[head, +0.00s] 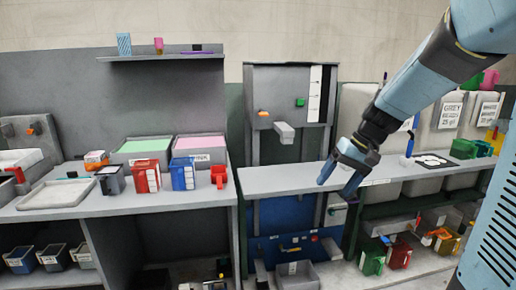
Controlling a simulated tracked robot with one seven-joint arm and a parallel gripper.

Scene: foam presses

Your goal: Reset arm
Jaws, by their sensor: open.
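My gripper (339,183) hangs at the end of my blue and black arm, right of the picture's middle. Its two fingers are apart and point down and left, with nothing between them. It shows in front of the light grey counter (285,181), near that counter's front edge; I cannot tell how far it is from the surface. My arm comes in from the upper right and is bent downward at the wrist.
A grey press (283,88) stands behind the counter. On the left bench are a blue container (182,173), a red container (146,176), a red cup (218,176) and a white tray (56,194). Green jugs (463,149) stand at right. A grey bin (297,278) sits below.

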